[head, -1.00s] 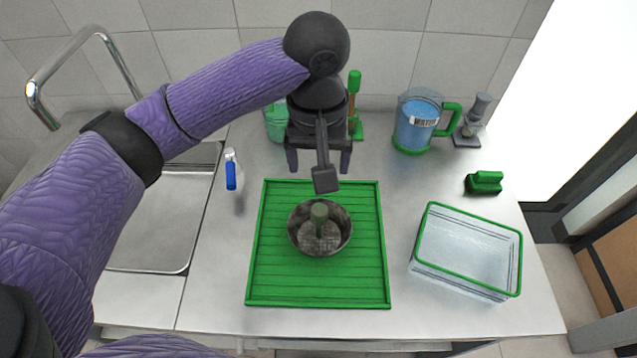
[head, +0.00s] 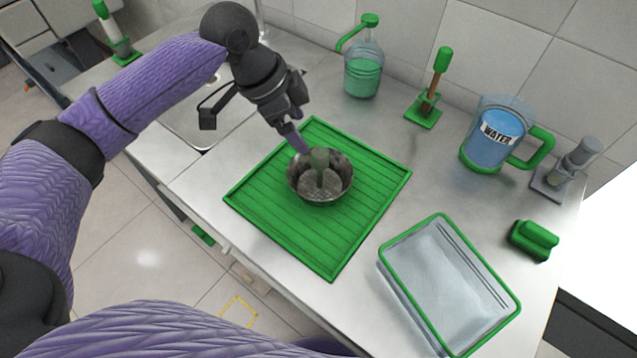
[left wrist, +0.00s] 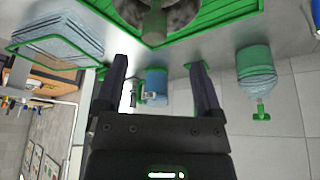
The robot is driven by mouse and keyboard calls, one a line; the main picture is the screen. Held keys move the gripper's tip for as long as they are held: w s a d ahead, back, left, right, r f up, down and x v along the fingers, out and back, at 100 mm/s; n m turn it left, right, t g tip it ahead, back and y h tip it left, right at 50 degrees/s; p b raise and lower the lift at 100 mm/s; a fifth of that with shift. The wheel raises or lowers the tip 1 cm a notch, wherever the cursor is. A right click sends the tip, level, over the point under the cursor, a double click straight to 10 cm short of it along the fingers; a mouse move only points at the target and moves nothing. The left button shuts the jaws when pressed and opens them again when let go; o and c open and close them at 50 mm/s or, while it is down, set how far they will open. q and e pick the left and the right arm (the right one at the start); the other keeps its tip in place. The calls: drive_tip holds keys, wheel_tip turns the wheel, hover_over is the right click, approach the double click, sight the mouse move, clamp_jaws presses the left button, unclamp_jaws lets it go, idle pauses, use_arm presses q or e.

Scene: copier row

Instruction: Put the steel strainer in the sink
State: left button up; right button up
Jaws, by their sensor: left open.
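The steel strainer (head: 307,188), a round metal bowl with a grey-green upright post in its middle, sits on a ribbed green mat (head: 330,250) on the counter. My left gripper (head: 297,140) is open and empty at the strainer's far-left rim. Its fingertip overlaps the rim in the head view; I cannot tell whether they touch. In the left wrist view the strainer (left wrist: 182,14) is cut off at the top edge, beyond the spread fingers (left wrist: 157,75). The sink (head: 190,122) is at the left, partly hidden behind my left arm. My right gripper is not in view.
A green soap dispenser (head: 363,75), a brush in its stand (head: 428,105), a water jug (head: 490,142) and a grey stamp-like tool (head: 570,170) stand along the back. A clear green-rimmed bin (head: 440,280) and a green block (head: 534,240) are at the right.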

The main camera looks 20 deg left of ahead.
sight(318, 152)
use_arm(q)
drive_tip(key=b+x, duration=0.1)
drive_tip(key=x, duration=0.2)
drive_tip(key=b+x, duration=0.1)
drive_tip(key=x, duration=0.2)
drive_tip(key=b+x, duration=0.1)
drive_tip(key=x, duration=0.3)
drive_tip(key=shift+s+d+r, duration=0.15)
drive_tip(key=shift+d, duration=0.25)
drive_tip(key=shift+c, duration=0.7)
clamp_jaws()
